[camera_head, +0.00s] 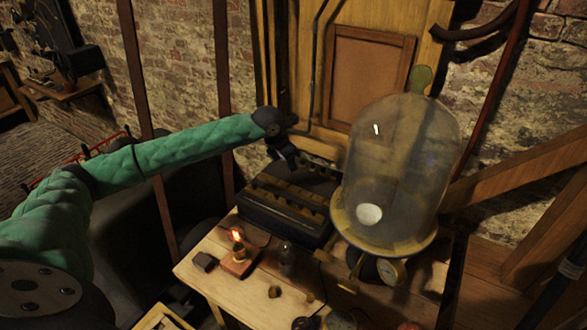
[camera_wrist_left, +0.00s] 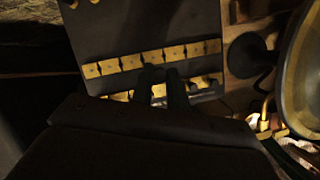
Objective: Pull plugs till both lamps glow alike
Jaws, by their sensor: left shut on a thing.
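A dark plug box (camera_head: 284,212) with rows of brass blocks stands at the back of the wooden table. In the left wrist view its brass row (camera_wrist_left: 150,58) runs across the dark top. My left gripper (camera_head: 290,158) is at the back of the box, and its fingers (camera_wrist_left: 165,82) reach over the brass rows. It is shut on what seems to be a brass plug, mostly hidden by the fingers. One lamp (camera_head: 237,236) glows orange on a small wooden base. The other lamp (camera_head: 287,257) looks dark. My right gripper is not in view.
A large glass bell jar (camera_head: 402,160) stands right of the box, close to it. A round dial (camera_head: 386,270) sits below the jar. A dark block (camera_head: 205,262) and small brass pieces (camera_head: 274,292) lie on the table (camera_head: 225,285). A wooden panel stands behind.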

